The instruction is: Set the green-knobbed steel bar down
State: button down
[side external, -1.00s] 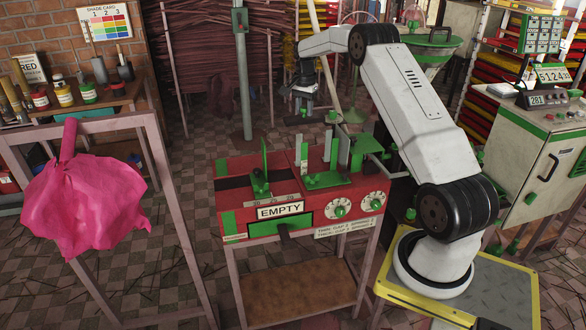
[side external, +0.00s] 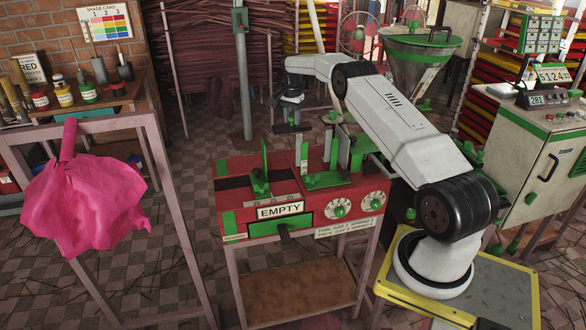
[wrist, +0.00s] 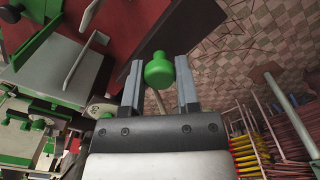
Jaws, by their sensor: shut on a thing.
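My gripper (side external: 291,113) hangs above the back of the red bench machine in the side view. A dark flat bar (side external: 292,128) is held level below it, clear of the bench top. In the wrist view the bar's green knob (wrist: 159,70) sits between the two fingers of my gripper (wrist: 160,85), which are shut on it. The knob and fingers hide part of the bar. The red bench machine (side external: 228,168) carries a sign reading EMPTY (side external: 281,210) and a dark strip across its top.
Upright green plates (side external: 265,158) and a green fixture (side external: 325,180) stand on the bench top near the bar. A pink cloth (side external: 85,200) hangs on a frame at left. A grey hopper (side external: 418,60) stands behind my arm.

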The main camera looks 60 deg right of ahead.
aim_at(292, 125)
jog(key=shift+f, duration=2.95)
jog(key=shift+f, duration=0.1)
jog(key=shift+f, duration=1.75)
jog(key=shift+f, duration=0.1)
jog(key=shift+c, duration=1.7)
grip_release()
jog(key=shift+f, duration=0.15)
notch_tip(292, 125, up, 12)
jog(key=shift+r, duration=0.15)
